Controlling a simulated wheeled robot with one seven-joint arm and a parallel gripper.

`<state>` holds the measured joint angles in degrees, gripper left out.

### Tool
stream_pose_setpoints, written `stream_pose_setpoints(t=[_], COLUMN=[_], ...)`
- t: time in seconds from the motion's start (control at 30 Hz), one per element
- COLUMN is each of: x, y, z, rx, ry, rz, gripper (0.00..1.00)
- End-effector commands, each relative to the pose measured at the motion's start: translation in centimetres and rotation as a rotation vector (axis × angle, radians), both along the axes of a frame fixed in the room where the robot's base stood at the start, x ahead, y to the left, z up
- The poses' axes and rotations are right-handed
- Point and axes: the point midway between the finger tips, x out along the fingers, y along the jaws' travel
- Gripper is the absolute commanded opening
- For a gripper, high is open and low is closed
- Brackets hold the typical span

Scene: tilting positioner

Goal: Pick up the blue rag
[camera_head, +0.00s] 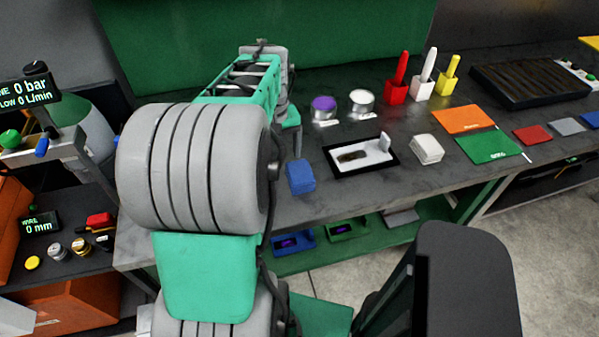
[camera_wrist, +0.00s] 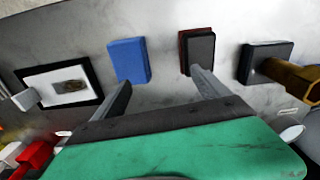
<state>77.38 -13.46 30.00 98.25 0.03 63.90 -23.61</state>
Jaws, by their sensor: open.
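The blue rag (camera_head: 300,176) is a small folded block near the front edge of the bench, just left of the black-framed tray. In the wrist view the blue rag (camera_wrist: 129,60) lies at upper left. My gripper (camera_wrist: 161,78) is open and empty, its two fingers spread. The left finger's tip overlaps the rag's lower edge in the picture; the right finger's tip is by a grey-and-red block (camera_wrist: 198,52). I cannot tell the height of the fingers above the bench. In the head view my arm hides most of the gripper.
The black-framed tray (camera_head: 338,172) is right of the rag, with a white pad (camera_head: 426,149) beyond. Purple (camera_head: 323,110) and white-topped tins stand behind. A dark block (camera_wrist: 253,66) with a brass-coloured part lies at right in the wrist view. Bare bench separates these.

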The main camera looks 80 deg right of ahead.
Motion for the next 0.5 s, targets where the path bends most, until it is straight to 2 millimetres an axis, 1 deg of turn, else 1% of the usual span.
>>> stream_pose_setpoints(t=[0.03,0.1,0.13,0.2,0.37,0.47,0.5], x=[-2.5,-4.5,-4.9,-5.4,-5.4,-5.5,-5.6], y=[-1.0,-1.6,-1.7,-1.8,-1.8,-1.8,-1.8], z=[-0.2,-0.5,-0.6,-1.3,-3.5,-5.0,-5.8], rx=[0.011,0.021,0.024,0.027,0.028,0.029,0.030], ry=[0.002,0.004,0.004,0.004,0.004,0.005,0.005], rz=[-0.048,-0.082,-0.089,-0.097,-0.097,-0.098,-0.098], gripper=[0.85,0.85,0.85,0.85,0.85,0.85,0.85])
